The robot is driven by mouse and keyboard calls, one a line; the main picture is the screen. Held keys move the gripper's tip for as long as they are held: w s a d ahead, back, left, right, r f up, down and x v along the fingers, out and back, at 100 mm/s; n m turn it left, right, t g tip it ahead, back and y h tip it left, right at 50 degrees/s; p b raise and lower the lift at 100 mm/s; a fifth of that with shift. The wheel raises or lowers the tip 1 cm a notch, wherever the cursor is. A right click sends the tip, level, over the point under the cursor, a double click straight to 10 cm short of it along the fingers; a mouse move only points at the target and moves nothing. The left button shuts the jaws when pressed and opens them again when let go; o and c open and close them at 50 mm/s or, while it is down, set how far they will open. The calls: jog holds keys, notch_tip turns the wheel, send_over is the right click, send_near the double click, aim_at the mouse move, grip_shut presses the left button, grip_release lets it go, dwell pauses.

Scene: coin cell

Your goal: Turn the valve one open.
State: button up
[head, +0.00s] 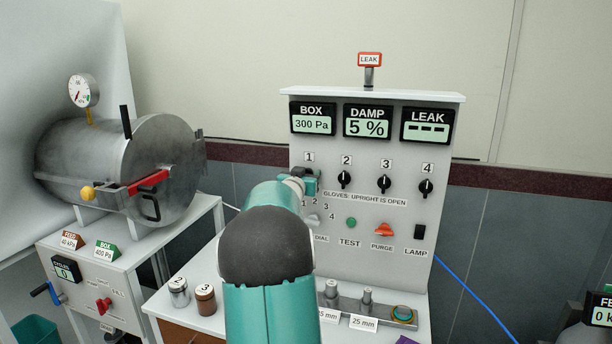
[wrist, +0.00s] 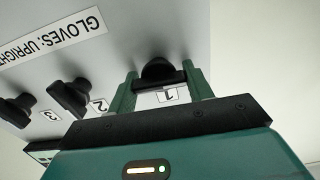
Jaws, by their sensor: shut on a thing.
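Valve one is a black knob (wrist: 158,70) on the grey panel, beside the label 1. In the wrist view its bar lies between the two green fingers of my gripper (wrist: 161,82), which is shut on it. The bar runs crosswise, roughly along the row of knobs, while the knob of valve two (wrist: 70,97) points toward its label. In the head view my gripper (head: 304,180) is at the panel under the label 1 (head: 309,157) and largely hides the knob.
Valves two (head: 344,179), three (head: 384,183) and four (head: 426,188) sit to the right in the same row. The dial and a green test button (head: 351,222) are just below. A steel chamber (head: 165,165) stands at the left. The displays read 300 Pa and 5 %.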

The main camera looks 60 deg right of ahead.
jog(key=shift+m, duration=0.4)
jog(key=m, duration=0.3)
jog(key=shift+m, duration=0.4)
jog(key=m, duration=0.4)
jog(key=shift+s+f, duration=0.1)
jog(key=m, duration=0.5)
jog(key=shift+f, duration=0.1)
jog(key=m, duration=0.4)
jog(key=o, duration=1)
jog(key=shift+s+a, duration=0.1)
jog(key=a, duration=0.4)
jog(key=s+a, duration=0.1)
jog(key=a, duration=0.4)
jog(key=s+a, duration=0.1)
jog(key=a, duration=0.3)
jog(key=shift+a, duration=0.25)
